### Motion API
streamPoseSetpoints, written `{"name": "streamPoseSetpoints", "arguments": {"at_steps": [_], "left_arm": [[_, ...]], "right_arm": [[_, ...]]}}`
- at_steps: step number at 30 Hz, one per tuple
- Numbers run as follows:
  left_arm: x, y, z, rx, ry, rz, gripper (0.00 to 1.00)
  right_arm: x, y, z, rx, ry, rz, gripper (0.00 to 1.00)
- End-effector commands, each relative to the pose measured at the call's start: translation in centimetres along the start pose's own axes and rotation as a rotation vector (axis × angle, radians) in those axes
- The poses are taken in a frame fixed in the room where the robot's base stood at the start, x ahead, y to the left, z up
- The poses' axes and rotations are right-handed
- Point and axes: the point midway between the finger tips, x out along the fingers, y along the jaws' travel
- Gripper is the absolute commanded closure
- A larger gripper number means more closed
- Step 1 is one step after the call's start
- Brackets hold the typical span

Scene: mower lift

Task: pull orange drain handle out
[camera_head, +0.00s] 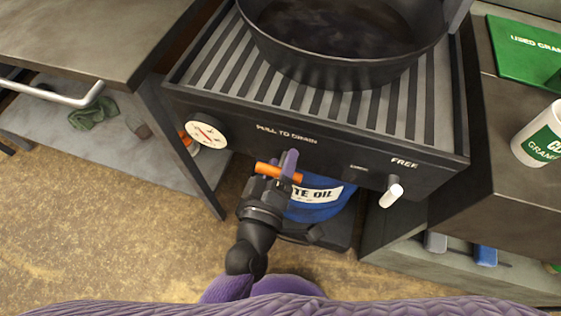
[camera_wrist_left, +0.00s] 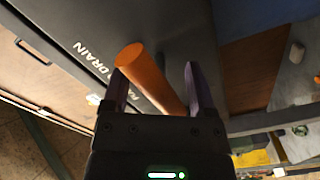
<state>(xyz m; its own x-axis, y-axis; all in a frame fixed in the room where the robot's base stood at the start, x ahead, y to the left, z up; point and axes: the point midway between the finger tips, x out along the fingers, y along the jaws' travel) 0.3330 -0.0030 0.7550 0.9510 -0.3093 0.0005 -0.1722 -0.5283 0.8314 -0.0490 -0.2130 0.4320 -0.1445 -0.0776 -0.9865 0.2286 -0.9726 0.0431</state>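The orange drain handle (camera_head: 267,169) sticks out from the dark front panel (camera_head: 340,152), below the "PULL TO DRAIN" lettering. My left gripper (camera_head: 280,172) is at it, with a purple finger crossing in front of the orange bar. In the left wrist view the orange handle (camera_wrist_left: 148,76) runs between the two purple fingers of the left gripper (camera_wrist_left: 155,88). The fingers are apart, with a gap showing between the bar and the right finger. Whether the left finger touches the bar is unclear. My right gripper is in neither view.
A blue waste oil container (camera_head: 322,208) stands below the panel, close behind the gripper. A white lever (camera_head: 391,195) under "FREE" and a round dial (camera_head: 206,134) flank the handle. A black pan (camera_head: 340,62) sits on the ribbed top. The floor at left is clear.

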Motion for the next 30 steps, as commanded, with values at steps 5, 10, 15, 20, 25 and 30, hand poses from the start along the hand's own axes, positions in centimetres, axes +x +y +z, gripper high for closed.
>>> {"name": "streamPoseSetpoints", "arguments": {"at_steps": [5, 10, 15, 20, 25, 30], "left_arm": [[0.0, 0.0, 0.0, 0.0, 0.0, 0.0, 0.66], [0.0, 0.0, 0.0, 0.001, 0.0, 0.0, 1.0], [0.0, 0.0, 0.0, 0.002, 0.0, 0.0, 1.0], [-0.2, 0.0, 0.0, 0.004, 0.0, -0.001, 1.0], [-3.0, 0.0, 0.0, 0.008, -0.002, -0.004, 1.0], [-4.9, 0.0, 0.0, 0.007, -0.002, -0.002, 1.0]], "right_arm": [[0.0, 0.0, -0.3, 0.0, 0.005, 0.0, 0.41], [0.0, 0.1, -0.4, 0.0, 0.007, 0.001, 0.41], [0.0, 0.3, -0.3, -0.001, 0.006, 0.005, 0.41], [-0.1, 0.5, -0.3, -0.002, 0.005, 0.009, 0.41], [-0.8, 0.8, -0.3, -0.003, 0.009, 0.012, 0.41], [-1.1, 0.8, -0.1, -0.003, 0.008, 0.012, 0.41]]}}
